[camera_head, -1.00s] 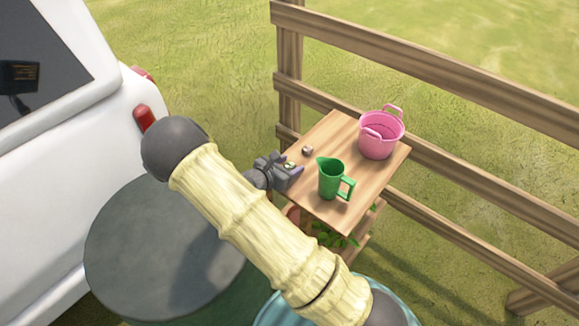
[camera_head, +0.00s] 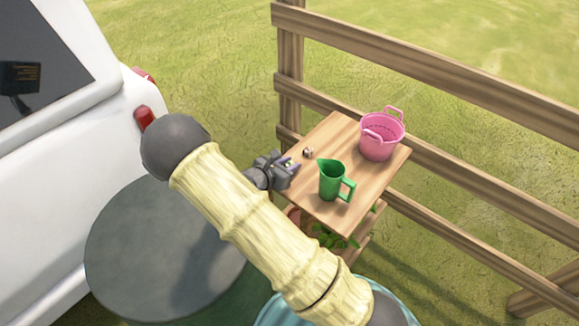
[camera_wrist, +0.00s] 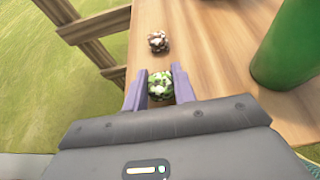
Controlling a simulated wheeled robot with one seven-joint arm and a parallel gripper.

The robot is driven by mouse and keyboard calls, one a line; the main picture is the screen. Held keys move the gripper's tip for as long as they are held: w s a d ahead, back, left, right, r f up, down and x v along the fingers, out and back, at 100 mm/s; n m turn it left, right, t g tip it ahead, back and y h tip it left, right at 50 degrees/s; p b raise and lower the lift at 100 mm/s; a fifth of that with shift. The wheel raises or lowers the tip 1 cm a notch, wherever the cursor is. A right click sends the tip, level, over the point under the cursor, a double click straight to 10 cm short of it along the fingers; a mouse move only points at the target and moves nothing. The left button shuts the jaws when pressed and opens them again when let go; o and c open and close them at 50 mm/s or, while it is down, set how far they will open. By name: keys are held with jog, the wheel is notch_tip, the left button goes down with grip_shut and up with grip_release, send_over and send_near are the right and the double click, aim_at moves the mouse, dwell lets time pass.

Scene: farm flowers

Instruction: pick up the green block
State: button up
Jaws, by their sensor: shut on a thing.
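The green block (camera_wrist: 160,86) is small, mottled green and white, and sits between the two purple fingers of my gripper (camera_wrist: 158,85) in the wrist view. The fingers are shut on it. In the head view my gripper (camera_head: 285,168) is at the left edge of the wooden table (camera_head: 325,207), and the block is mostly hidden by the fingers. I cannot tell whether the block touches the tabletop.
A brown and white block (camera_wrist: 157,41) lies beyond the green one. A green pitcher (camera_head: 332,181) stands to the right, with a pink bucket (camera_head: 377,140) behind it. A wooden fence (camera_head: 440,122) runs behind the table.

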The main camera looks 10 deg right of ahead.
aim_at(289, 164)
notch_tip(289, 164, up, 9)
jog(key=shift+p, duration=0.3)
dwell(0.5)
